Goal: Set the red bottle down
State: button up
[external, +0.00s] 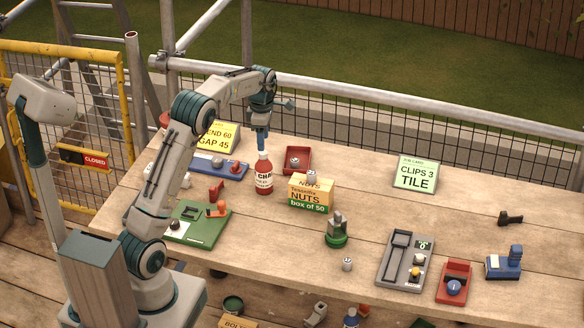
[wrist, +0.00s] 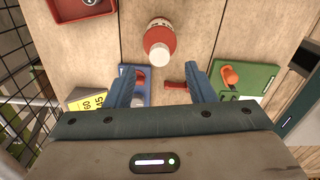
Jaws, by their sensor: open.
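The red bottle (external: 264,178) with a white cap stands upright on the wooden table, just left of the box of nuts. In the wrist view the bottle (wrist: 160,42) is seen from above, beyond the fingertips and apart from them. My gripper (external: 262,140) is over the table just above and behind the bottle in the external view. In the wrist view its two fingers (wrist: 162,75) are spread wide with nothing between them.
Close by are a red tray (external: 297,159), the nuts box (external: 311,194), a blue board (external: 218,166) and a green board (external: 200,224). Free tabletop lies right of the box.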

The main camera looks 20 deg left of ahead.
notch_tip(320, 180, up, 6)
jog(key=f, duration=0.1)
jog(key=s+a+r+m+t, duration=0.1)
jog(key=s+a+r+m, duration=0.2)
jog(key=s+a+m, duration=0.35)
jog(key=s+a+r+m, duration=0.3)
jog(key=s, duration=0.7)
jog(key=s+a+f+m+t, duration=0.1)
jog(key=s+a+f+m, duration=0.1)
jog(key=s+m, duration=0.3)
jog(key=s+a+f+m+t, duration=0.1)
jog(key=s+f+m, duration=0.2)
jog(key=s, duration=1)
jog(key=shift+s+a+f+m, duration=0.35)
jog(key=shift+f+m, duration=0.05)
jog(key=shift+m, duration=0.75)
